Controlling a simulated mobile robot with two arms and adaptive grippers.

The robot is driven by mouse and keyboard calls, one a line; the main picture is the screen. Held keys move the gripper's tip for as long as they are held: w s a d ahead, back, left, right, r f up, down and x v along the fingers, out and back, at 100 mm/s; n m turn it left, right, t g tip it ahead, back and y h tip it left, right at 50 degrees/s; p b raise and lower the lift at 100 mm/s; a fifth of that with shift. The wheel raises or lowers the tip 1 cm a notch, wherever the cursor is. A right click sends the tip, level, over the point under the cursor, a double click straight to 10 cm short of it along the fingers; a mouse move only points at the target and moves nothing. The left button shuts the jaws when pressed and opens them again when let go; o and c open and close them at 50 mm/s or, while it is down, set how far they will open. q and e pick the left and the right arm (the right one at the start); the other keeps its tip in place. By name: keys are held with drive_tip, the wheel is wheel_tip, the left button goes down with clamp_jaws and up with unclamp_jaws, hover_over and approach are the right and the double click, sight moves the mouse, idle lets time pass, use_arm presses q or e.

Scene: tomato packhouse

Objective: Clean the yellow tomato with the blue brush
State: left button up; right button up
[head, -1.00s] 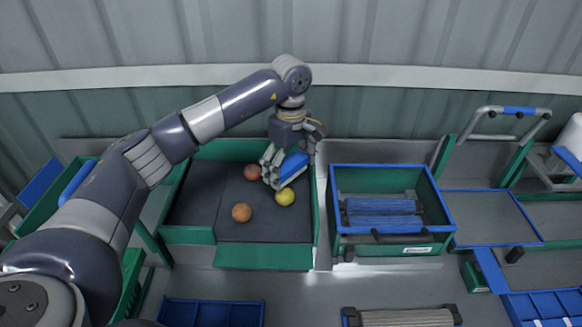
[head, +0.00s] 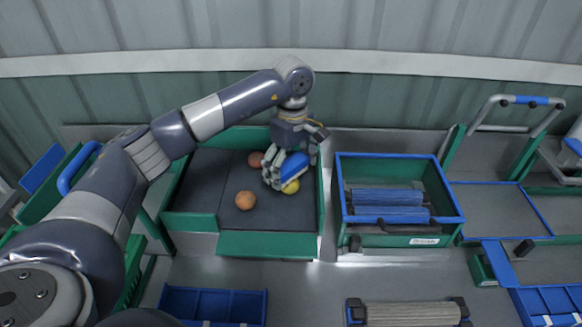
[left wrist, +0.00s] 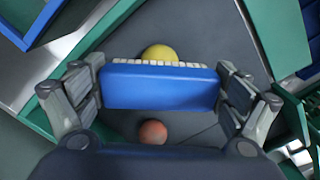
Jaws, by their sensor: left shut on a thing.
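The yellow tomato (head: 291,187) lies in the green-walled tray with a dark floor (head: 268,245). My left gripper (head: 287,172) is shut on the blue brush (head: 294,165) above it. In the left wrist view the blue brush (left wrist: 158,86) sits between both fingers, its pale bristles facing the yellow tomato (left wrist: 158,52), which it partly covers. The bristles look close to or against the tomato; I cannot tell if they touch. My right gripper is not in view.
An orange tomato (head: 245,201) and a reddish one (head: 256,159) lie in the same tray. A green crate with a blue rim (head: 398,157), holding blue rollers (head: 388,196), stands to the right. A blue compartment tray (head: 213,304) and a grey roller (head: 410,314) are in front.

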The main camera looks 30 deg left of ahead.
use_arm(q)
drive_tip(key=shift+f+b, duration=0.3)
drive_tip(key=shift+f, duration=0.1)
idle(0.4)
drive_tip(key=shift+w+d+r, duration=0.1)
drive_tip(key=shift+w+d, duration=0.05)
drive_tip(key=shift+w, duration=0.4)
drive_tip(key=shift+w+d+r, duration=0.1)
drive_tip(key=shift+w, duration=0.15)
drive_tip(key=shift+s, duration=0.15)
drive_tip(key=shift+s+f, duration=0.2)
drive_tip(key=shift+s, duration=0.2)
drive_tip(key=shift+s+a+b, duration=0.25)
drive_tip(key=shift+s+b, duration=0.05)
drive_tip(key=shift+s, duration=0.95)
drive_tip(key=shift+c, duration=0.3)
